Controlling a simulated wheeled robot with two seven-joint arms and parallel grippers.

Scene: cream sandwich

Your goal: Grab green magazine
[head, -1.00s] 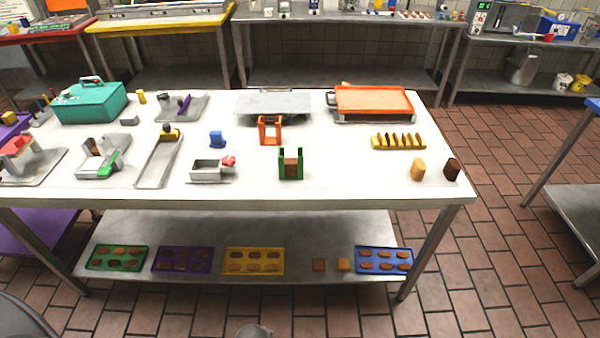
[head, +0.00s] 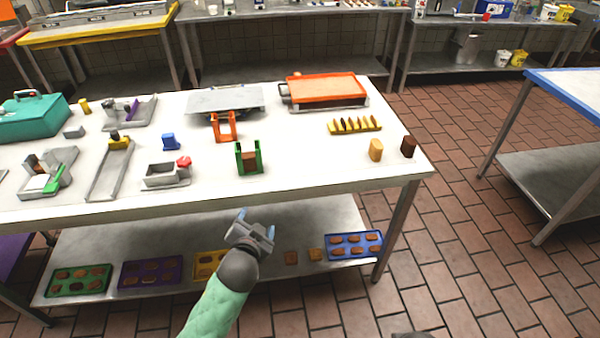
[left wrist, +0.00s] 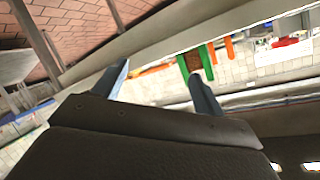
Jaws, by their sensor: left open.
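The green magazine (head: 249,157) is a small upright green frame with a brown block between its sides. It stands on the white worktable near its front edge, right of the middle. In the left wrist view the green magazine (left wrist: 195,62) shows beyond the fingers, tilted in the picture. My left gripper (head: 257,225) is open and empty, in front of the table edge and below the magazine in the head view. Its two blue-grey fingers (left wrist: 160,88) are spread apart in the left wrist view. My right gripper is not in view.
An orange frame (head: 224,127) stands just behind the magazine. A grey box with a red knob (head: 167,174) is to its left. A tan block (head: 376,150) and a brown block (head: 408,147) stand to the right. The table's front edge (head: 300,192) lies between gripper and magazine.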

